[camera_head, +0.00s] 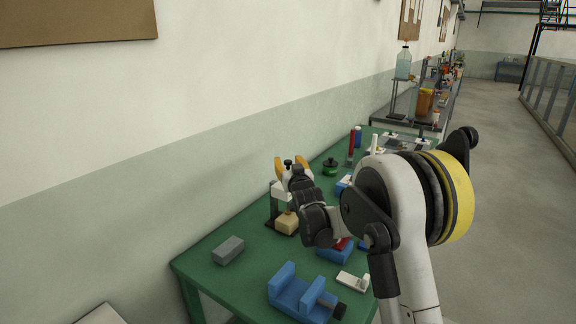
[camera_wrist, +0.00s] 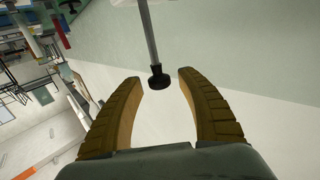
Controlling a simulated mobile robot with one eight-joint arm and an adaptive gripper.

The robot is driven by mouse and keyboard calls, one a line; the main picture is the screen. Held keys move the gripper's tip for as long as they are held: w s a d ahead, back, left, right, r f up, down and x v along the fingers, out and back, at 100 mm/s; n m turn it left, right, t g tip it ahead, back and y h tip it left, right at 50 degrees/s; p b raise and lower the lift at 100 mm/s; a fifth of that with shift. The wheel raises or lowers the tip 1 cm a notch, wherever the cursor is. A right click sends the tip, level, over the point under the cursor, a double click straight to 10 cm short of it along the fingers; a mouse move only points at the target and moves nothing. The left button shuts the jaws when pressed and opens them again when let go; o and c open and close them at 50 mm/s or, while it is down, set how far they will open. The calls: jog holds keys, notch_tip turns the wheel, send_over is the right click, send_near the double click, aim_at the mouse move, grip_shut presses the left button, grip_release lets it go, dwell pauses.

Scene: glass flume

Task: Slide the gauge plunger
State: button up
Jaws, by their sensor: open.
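The gauge plunger (camera_wrist: 152,42) is a thin grey rod with a black knob (camera_wrist: 159,81) at its end, seen in the wrist view. My gripper (camera_wrist: 161,76) is open, with one yellow-brown finger on each side of the knob. The knob sits between the fingertips, with a gap visible on both sides. In the head view, my gripper (camera_head: 290,163) is over the gauge stand, whose white arm (camera_head: 279,189) and dark post show beneath it. A beige block (camera_head: 287,222) stands at the foot of the stand. My wrist hides part of the stand.
The green table (camera_head: 205,262) runs along the wall. A grey block (camera_head: 229,250) lies front left, a blue vise (camera_head: 297,294) at the front and a white piece (camera_head: 352,281) beside it. A green-and-black round item (camera_head: 330,167) stands behind the gripper. Open floor lies right.

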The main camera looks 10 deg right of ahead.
jog(key=shift+w, duration=0.25)
grip_shut()
notch_tip(320, 180, up, 5)
jog(key=p, duration=0.3)
jog(key=shift+f, duration=0.3)
grip_release()
jog(key=shift+s, duration=0.15)
